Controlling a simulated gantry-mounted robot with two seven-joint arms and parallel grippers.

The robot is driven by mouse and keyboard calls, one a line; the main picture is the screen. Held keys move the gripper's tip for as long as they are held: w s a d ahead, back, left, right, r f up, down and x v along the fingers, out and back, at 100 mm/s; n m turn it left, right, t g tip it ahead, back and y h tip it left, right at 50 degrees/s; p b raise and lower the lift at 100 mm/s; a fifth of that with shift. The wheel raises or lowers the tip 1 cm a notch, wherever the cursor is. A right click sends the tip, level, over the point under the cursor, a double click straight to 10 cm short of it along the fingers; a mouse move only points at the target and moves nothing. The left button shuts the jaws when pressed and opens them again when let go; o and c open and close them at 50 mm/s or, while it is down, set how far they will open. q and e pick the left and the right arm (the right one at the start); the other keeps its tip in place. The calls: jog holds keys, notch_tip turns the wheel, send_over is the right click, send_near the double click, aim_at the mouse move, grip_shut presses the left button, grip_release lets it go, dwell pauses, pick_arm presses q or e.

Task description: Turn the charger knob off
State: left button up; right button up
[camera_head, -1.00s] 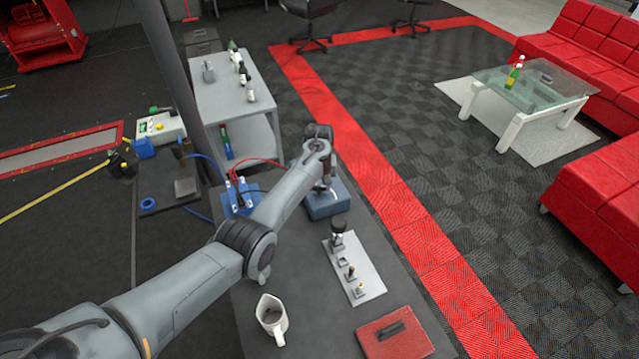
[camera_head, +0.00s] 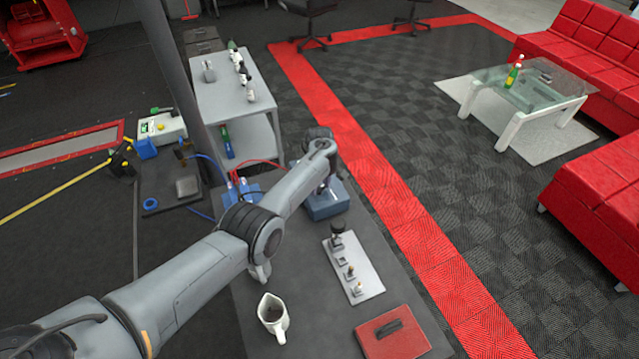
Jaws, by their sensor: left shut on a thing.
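The charger, a blue box (camera_head: 328,208), stands at the far right part of the dark table. My left gripper (camera_head: 325,187) points down at its top, at the end of the grey arm that crosses the table from the lower left. It is shut on what seems to be the charger knob. The knob and fingertips are mostly hidden behind my wrist, so the knob's angle cannot be read. My right gripper is not in view.
A blue unit with red cables (camera_head: 245,190) stands left of the charger. A pale switch panel (camera_head: 368,284), a white jug (camera_head: 272,314) and a red case (camera_head: 408,347) lie nearer. A grey shelf cart (camera_head: 215,95) stands behind.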

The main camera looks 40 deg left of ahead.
pick_arm(q)
jog(key=n, duration=0.3)
jog(key=shift+f+n+b, duration=0.1)
jog(key=shift+n+b, duration=0.2)
jog(key=shift+n, duration=0.1)
jog(key=n+b, duration=0.1)
jog(key=n, duration=0.2)
jog(key=shift+n, duration=0.3)
jog(key=n+b, duration=0.1)
jog(key=n, duration=0.2)
jog(key=shift+n+b, duration=0.4)
jog(key=n+b, duration=0.1)
jog(key=n, duration=0.2)
jog(key=shift+n+b, duration=0.45)
jog(key=shift+n, duration=0.15)
jog(key=o, duration=1.1)
jog(key=shift+c, duration=0.2)
jog(key=shift+r, duration=0.2)
